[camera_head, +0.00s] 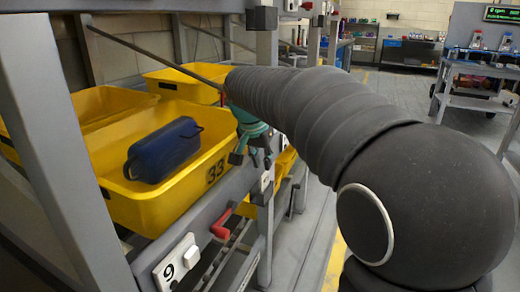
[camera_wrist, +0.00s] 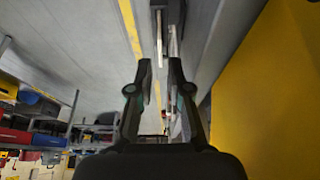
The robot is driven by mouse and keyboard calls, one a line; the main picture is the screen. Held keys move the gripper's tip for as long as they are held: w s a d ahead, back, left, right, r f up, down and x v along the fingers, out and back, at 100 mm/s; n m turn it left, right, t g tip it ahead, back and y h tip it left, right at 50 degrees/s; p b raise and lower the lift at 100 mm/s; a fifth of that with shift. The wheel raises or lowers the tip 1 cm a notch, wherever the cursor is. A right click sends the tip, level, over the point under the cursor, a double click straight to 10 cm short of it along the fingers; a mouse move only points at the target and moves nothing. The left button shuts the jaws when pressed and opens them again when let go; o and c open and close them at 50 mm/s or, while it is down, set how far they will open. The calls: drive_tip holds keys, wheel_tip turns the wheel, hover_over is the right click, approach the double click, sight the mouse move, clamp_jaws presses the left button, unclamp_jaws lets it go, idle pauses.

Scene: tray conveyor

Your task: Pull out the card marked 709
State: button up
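My gripper (camera_wrist: 160,66) is open in the wrist view, with a gap between its two dark fingers and nothing held. In the head view my gripper (camera_head: 251,155) is small and partly hidden behind my arm, at the front of the rack beside the yellow tray. No card with a readable 709 shows. A white plate (camera_head: 177,263) with a partly legible digit like 9 or 6 is on the rack's front rail at lower left. A smaller pale plate (camera_head: 265,181) sits just below my gripper, its marking too small to read.
A yellow tray marked 33 (camera_head: 215,172) holds a dark blue case (camera_head: 163,150). More yellow trays stand behind. A red handle (camera_head: 222,223) sticks out from the rail. A grey post (camera_head: 62,150) stands at left. Open floor (camera_head: 305,240) lies right of the rack.

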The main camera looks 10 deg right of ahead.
sight(265, 173)
drive_tip(key=shift+x, duration=3.05)
clamp_jaws()
drive_tip(key=shift+r+p, duration=0.85)
drive_tip(key=shift+r, duration=0.5)
drive_tip(key=shift+r+p, duration=0.35)
drive_tip(key=shift+r, duration=1)
drive_tip(key=shift+r, duration=1.9)
